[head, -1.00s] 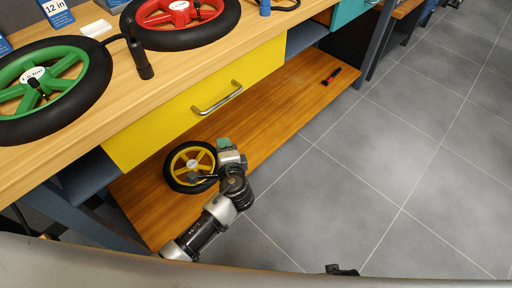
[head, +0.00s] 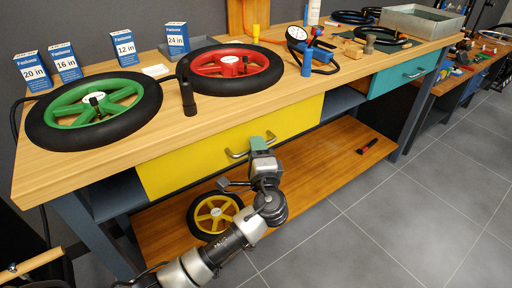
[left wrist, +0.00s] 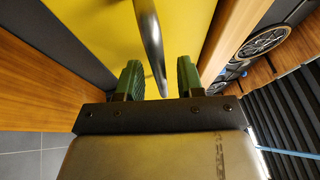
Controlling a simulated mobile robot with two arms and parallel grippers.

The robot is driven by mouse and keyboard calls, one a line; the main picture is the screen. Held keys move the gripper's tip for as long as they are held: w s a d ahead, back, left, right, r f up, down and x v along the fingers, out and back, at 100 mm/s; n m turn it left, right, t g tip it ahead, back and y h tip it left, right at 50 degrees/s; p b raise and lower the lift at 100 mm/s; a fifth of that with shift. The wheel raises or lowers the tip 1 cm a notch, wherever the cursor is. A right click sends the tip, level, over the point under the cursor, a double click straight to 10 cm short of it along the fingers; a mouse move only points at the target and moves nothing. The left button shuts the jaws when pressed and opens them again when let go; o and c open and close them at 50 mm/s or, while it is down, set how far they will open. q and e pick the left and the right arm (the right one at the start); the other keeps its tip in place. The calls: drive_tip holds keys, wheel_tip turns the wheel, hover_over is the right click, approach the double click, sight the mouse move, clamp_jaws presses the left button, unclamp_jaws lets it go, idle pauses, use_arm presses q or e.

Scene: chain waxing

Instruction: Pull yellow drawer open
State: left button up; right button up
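The yellow drawer (head: 190,165) is under the front edge of the wooden workbench, and its front looks about flush with the bench. Its grey bar handle (head: 236,154) is partly hidden by my left gripper (head: 264,141), which is at the handle's right part. In the left wrist view the yellow drawer front (left wrist: 185,25) fills the middle. There the handle (left wrist: 149,40) runs down between the two green fingertips of my left gripper (left wrist: 159,80). The fingers are apart, with visible gaps on both sides of the handle. My right gripper is not in view.
A yellow-spoked wheel (head: 214,214) sits on the wooden lower shelf (head: 320,163) below the drawer. A teal drawer (head: 402,74) is to the right. Green (head: 93,105) and red (head: 232,65) wheels lie on the benchtop. The grey floor (head: 400,220) in front is clear.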

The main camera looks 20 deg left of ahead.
use_arm(q)
drive_tip(key=shift+w+a+r, duration=0.1)
drive_tip(key=shift+w+a, duration=0.05)
drive_tip(key=shift+w, duration=0.15)
clamp_jaws()
